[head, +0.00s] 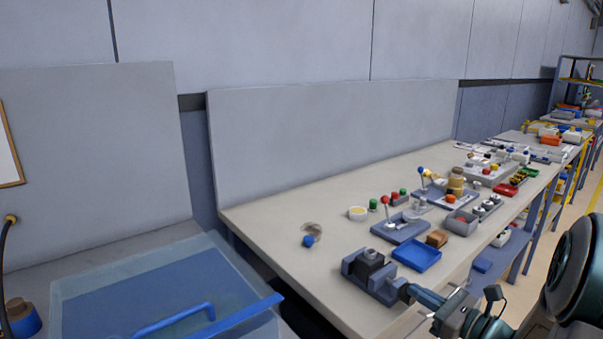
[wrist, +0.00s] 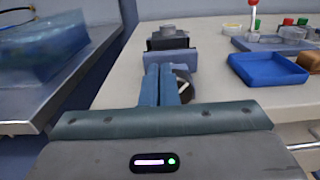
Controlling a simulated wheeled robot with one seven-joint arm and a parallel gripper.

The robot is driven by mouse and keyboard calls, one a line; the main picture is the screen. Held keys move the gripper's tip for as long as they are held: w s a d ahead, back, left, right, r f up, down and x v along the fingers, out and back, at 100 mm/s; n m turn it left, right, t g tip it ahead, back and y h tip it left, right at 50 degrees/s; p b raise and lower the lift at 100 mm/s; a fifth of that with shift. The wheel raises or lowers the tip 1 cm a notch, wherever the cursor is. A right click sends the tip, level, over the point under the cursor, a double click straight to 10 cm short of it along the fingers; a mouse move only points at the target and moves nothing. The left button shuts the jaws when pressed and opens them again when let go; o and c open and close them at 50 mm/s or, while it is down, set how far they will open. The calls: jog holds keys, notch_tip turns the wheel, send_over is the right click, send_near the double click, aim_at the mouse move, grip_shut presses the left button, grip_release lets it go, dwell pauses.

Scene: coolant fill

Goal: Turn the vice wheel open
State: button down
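The vice (head: 370,272) stands at the near edge of the bench, a blue-grey body with a dark block in its jaws. It also shows straight ahead in the wrist view (wrist: 170,58). My gripper (head: 404,291) is at its front face. In the wrist view my gripper's two blue fingers (wrist: 160,84) are almost together at the dark vice wheel (wrist: 185,84). The wheel's right part shows beside the right finger, with a pale spot on it. The fingers appear shut on the wheel's left part. The exact contact is hidden between them.
A blue tray (head: 417,255) lies just right of the vice, with a brown block (head: 437,238) behind it. Other trays with small parts fill the bench farther back. A clear-sided blue tank (head: 150,290) stands at left across a gap. The bench top left of the vice is mostly clear.

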dwell(0.3)
jog(key=p+v, duration=0.1)
jog(key=v, duration=0.5)
jog(key=shift+r, duration=0.3)
jog(key=shift+s, duration=0.15)
